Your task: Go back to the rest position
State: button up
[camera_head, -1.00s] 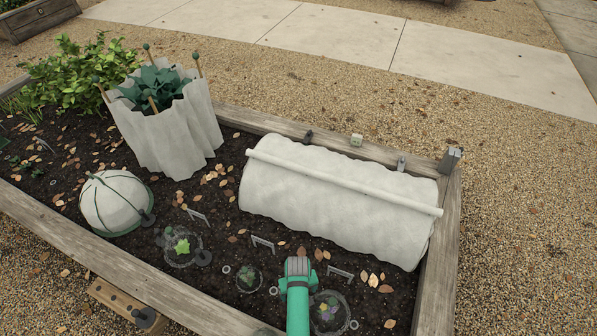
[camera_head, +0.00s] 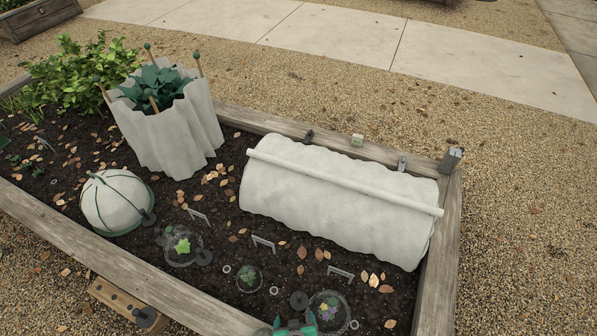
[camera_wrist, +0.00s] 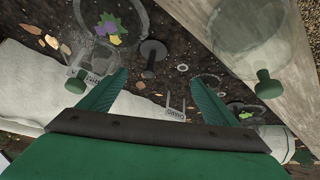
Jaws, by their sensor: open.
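My gripper (camera_wrist: 158,92) shows in the wrist view with its two green fingers spread apart and nothing between them. It is above the soil of the raised bed (camera_head: 452,230). In the head view only a bit of green and dark parts of my arm shows at the bottom edge, near the glass cloche (camera_head: 328,312) over a small plant. A dark round-headed peg (camera_wrist: 152,50) stands in the soil beyond the fingertips in the wrist view.
A white fleece roll (camera_head: 335,205) covers the bed's right part. A fleece-wrapped plant (camera_head: 170,125) and a white dome (camera_head: 110,205) stand left. Clear cloches (camera_head: 182,245) and small label stakes (camera_head: 263,243) line the near side. Gravel (camera_head: 530,200) outside is open.

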jog(key=s+r+t, duration=0.3)
jog(key=s+r, duration=0.1)
jog(key=r, duration=0.7)
jog(key=s+d+r+m+t, duration=0.1)
jog(key=s+r+t, duration=0.2)
jog(key=r, duration=0.9)
jog(key=s+r+t, duration=0.2)
jog(key=s+r, duration=0.5)
jog(key=r, duration=0.4)
jog(key=shift+d+r+m+t+h, duration=0.2)
jog(key=shift+r+m+t+h, duration=0.1)
jog(key=shift+r+t, duration=0.1)
